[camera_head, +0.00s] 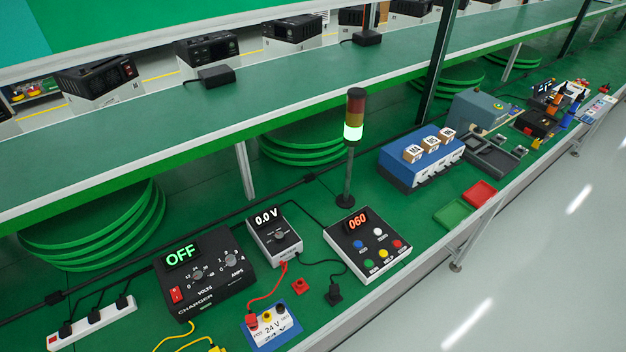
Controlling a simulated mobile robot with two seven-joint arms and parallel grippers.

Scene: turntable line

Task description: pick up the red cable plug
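A red cable (271,293) runs from the front of the grey 0.0 V meter (273,247) down to the left side of the blue and white 24 V block (271,332). A small red piece (300,286) lies on the green bench to the right of this cable. It looks apart from the cable, and I cannot tell whether it is the cable plug. Neither of my grippers shows in this view.
A black charger (205,277) reading OFF stands left of the meter, and a button panel (367,247) right. A black plug (334,294) lies nearby. A signal tower (352,130) rises behind. Yellow cable (183,338) lies front left. Red and green trays (479,194) sit right.

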